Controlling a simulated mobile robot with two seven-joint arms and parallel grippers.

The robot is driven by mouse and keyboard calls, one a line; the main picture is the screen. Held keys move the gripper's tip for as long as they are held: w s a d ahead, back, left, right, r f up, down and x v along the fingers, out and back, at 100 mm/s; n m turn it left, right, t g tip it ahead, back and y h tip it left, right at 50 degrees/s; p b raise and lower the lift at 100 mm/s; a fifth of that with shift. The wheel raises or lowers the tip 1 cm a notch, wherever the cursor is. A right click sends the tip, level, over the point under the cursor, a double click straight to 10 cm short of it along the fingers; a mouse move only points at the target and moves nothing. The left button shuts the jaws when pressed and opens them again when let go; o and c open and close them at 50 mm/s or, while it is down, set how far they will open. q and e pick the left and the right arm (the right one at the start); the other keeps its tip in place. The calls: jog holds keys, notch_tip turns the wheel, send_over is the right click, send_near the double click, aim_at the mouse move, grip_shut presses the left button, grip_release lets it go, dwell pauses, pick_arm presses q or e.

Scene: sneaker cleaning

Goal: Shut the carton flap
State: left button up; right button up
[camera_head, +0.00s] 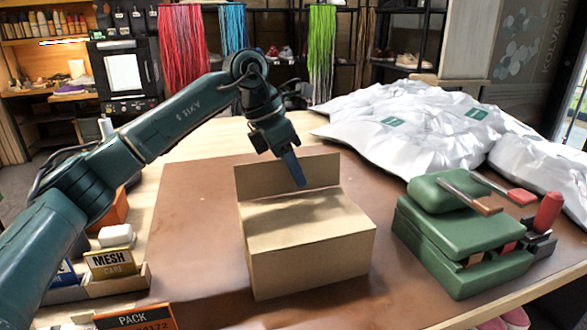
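The brown cardboard carton (310,255) sits on the brown mat, its front and side walls facing me. Its flap (262,180) stands nearly upright along the far edge; the panel in front of it lies across the top, partly in shadow. My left gripper (293,168) hangs over the carton from the upper left. Its blue fingers look pressed together as one narrow bar, empty, and overlap the near face of the flap. I cannot tell whether they touch it. My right gripper is out of view.
A green box (465,250) with a brush on its lid stands to the right. White plastic bags (405,125) lie behind. A tray (110,285) with small cartons is at lower left. The mat (195,230) is clear left of the carton.

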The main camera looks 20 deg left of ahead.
pick_arm(q)
grip_shut()
dwell(0.5)
